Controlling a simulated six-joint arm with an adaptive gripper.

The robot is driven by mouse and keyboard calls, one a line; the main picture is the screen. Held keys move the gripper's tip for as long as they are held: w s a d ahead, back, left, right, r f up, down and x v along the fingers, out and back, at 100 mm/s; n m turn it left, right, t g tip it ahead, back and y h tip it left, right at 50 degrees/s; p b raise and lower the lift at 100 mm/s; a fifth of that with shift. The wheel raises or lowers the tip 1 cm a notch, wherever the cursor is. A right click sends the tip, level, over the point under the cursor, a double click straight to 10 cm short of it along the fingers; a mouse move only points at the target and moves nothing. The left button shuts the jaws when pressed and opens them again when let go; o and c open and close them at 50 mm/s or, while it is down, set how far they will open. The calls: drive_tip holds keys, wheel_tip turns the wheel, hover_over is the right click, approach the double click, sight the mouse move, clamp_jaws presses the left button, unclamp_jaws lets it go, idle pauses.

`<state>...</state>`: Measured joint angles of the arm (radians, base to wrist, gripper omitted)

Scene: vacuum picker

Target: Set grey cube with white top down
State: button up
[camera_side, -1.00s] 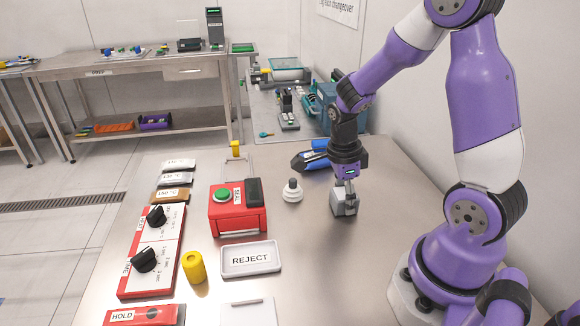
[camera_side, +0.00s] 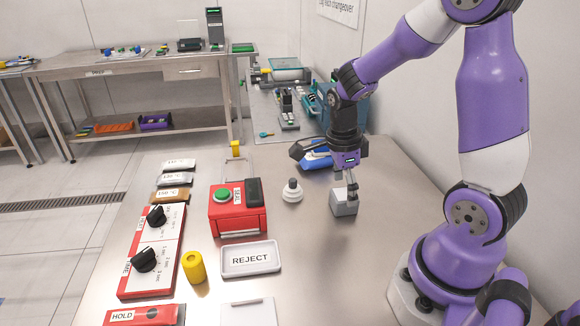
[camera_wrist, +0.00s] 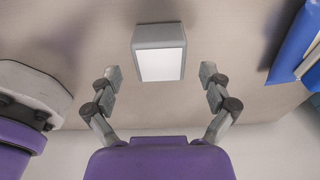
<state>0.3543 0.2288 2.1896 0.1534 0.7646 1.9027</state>
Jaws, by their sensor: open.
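The grey cube with a white top (camera_side: 344,203) rests on the metal table in the side view, right of the white round knob-like piece. In the wrist view the cube (camera_wrist: 159,52) lies ahead of the fingertips, its white face towards the camera. My gripper (camera_side: 345,188) is just above and behind the cube in the side view. Its two fingers (camera_wrist: 160,75) are spread apart in the wrist view, with nothing between them. They look clear of the cube.
A white knob-like piece (camera_side: 292,192) and the red sealer box with green button (camera_side: 238,208) stand left of the cube. A blue item (camera_side: 316,160) lies behind the gripper. The table right of the cube is clear.

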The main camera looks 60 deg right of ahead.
sight(338, 195)
wheel_tip(338, 195, up, 9)
drive_tip(key=s+a+r+n+t, duration=0.1)
drive_tip(key=a+n, duration=0.4)
drive_tip(key=n, duration=0.8)
drive_tip(key=s+a+r+n+t+y, duration=0.1)
drive_tip(key=a+r+n+t, duration=0.3)
drive_tip(key=n, duration=1)
drive_tip(key=shift+a+t, duration=0.8)
drive_tip(key=shift+a, duration=0.4)
